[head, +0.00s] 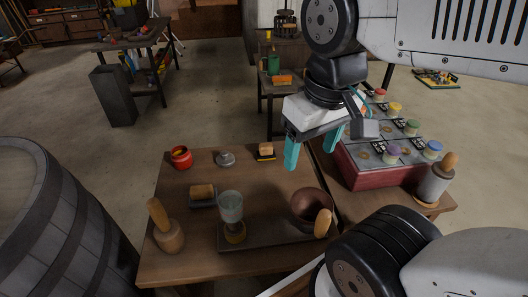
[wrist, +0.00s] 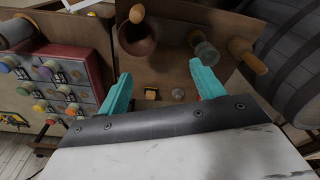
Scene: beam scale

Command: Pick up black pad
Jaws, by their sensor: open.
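The likely black pad (head: 266,157) is a small dark piece with a tan block on top, at the far edge of the wooden table in the head view. In the wrist view the pad (wrist: 152,98) shows small, between my fingers in the picture and beyond them. My gripper (head: 311,152) has two teal fingers spread apart with nothing between them. It hangs above and right of the pad in the head view, apart from it. The fingers (wrist: 161,72) also show open in the wrist view.
A grey lid (head: 225,159) and red pot (head: 181,157) stand left of the pad. Nearer are a tan block (head: 202,191) on a grey dish, a glass (head: 230,206), a brown bowl (head: 309,206) and a wooden-handled tool (head: 165,228). A red box (head: 384,172) stands right.

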